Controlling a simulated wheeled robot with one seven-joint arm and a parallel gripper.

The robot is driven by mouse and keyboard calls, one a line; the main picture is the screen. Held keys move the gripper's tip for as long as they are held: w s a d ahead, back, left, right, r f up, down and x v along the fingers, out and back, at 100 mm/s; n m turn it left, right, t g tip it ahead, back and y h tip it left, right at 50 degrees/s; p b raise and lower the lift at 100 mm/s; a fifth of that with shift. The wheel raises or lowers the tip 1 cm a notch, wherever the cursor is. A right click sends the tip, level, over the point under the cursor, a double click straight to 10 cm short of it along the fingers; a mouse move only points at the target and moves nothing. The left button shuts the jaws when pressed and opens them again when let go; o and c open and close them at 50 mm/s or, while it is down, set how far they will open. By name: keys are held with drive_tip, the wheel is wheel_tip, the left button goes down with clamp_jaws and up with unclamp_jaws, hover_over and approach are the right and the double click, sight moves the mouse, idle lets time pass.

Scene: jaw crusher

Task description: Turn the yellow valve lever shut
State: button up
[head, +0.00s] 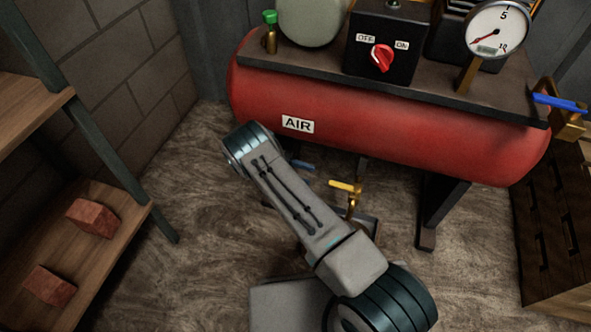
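The yellow valve lever (343,186) is in the head view, low under the red tank and just right of my arm. It points to the left from the top of a brass valve body (353,204) and looks about level. The lever's yellow length is in plain view, with my arm link close by on its left. My arm crosses the middle of the picture in front of the floor. My gripper does not show, so its distance from the lever and its opening cannot be seen.
A red air tank (390,120) on dark legs stands behind the valve. A blue lever (560,102) sits at its right end. A red switch knob (382,58) and a gauge (497,30) are on top. Shelves with red bricks (92,218) stand left. Floor (190,240) between is clear.

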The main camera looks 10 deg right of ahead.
drive_tip(key=shift+v, duration=1.35)
drive_tip(key=shift+s, duration=0.1)
